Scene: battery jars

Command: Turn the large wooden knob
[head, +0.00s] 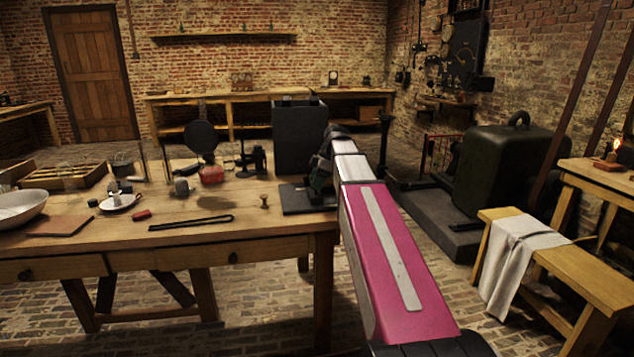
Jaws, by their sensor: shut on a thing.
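My gripper (321,176) is at the far end of my magenta and white arm, over the right end of the wooden workbench (270,228). It is low over a dark device with a flat black base (304,199), and it is shut on a part of this device. The arm and gripper hide most of the device and what lies between the fingers. I cannot make out the large wooden knob there. A small wooden knob-shaped piece (264,201) stands on the bench, left of the black base and apart from my gripper.
A tall dark box (299,135) stands behind my gripper. Left on the bench are black tongs (191,223), a red jar (212,173), a white dish (119,202) and a bowl (19,207). A bench with a cloth (516,255) stands right of my arm.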

